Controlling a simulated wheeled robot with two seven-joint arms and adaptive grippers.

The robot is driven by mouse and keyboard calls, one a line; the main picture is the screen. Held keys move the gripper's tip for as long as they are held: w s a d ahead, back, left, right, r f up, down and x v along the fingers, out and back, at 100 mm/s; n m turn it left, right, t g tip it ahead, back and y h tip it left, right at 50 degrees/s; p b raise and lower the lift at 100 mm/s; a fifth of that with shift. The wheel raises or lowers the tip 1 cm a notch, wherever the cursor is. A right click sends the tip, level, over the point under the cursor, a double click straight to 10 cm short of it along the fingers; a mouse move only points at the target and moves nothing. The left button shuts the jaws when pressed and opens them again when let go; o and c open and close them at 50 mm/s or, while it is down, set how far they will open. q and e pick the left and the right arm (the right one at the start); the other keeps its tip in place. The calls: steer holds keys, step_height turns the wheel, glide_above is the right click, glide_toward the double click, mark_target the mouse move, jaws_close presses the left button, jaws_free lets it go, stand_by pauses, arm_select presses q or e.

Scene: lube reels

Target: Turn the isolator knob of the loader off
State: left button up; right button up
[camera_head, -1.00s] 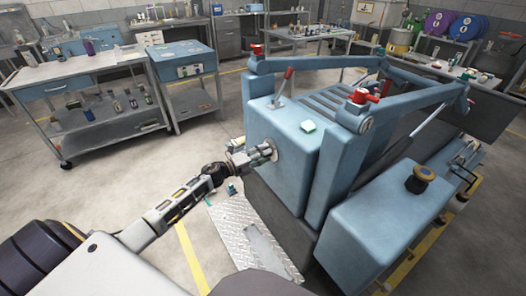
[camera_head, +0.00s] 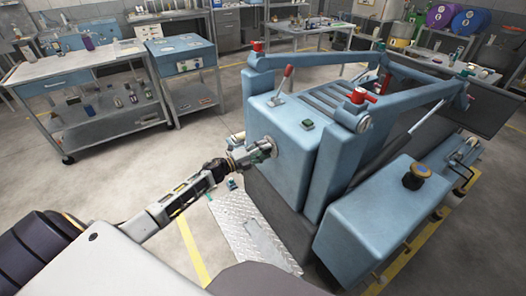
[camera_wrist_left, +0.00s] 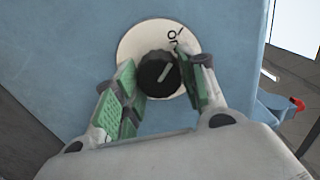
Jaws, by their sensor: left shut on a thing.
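The isolator knob (camera_wrist_left: 157,75) is black and round, with a pale pointer line that points up and to the right in the left wrist view. It sits on a round white plate (camera_wrist_left: 128,46) with partly hidden lettering at its upper right. The plate is on the blue side of the loader (camera_head: 280,128). My left gripper (camera_wrist_left: 164,86) is shut on the knob, one green-padded finger on each side. In the head view my left gripper (camera_head: 264,149) reaches the loader's side and covers the knob. My right gripper is not in view.
A red-tipped lever (camera_head: 286,74) and a small green-topped box (camera_head: 307,124) are on the loader's top. The blue lift arms (camera_head: 320,58) rise beside them. A metal tread plate (camera_head: 247,225) lies below my left arm. A workbench (camera_head: 80,72) stands at the left.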

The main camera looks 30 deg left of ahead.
arm_select(q)
steer(key=o, duration=1)
steer(key=shift+o, duration=0.2)
steer(key=v, duration=1.2)
steer(key=shift+a, duration=0.1)
steer(key=shift+f, duration=0.1)
stand_by(0.5)
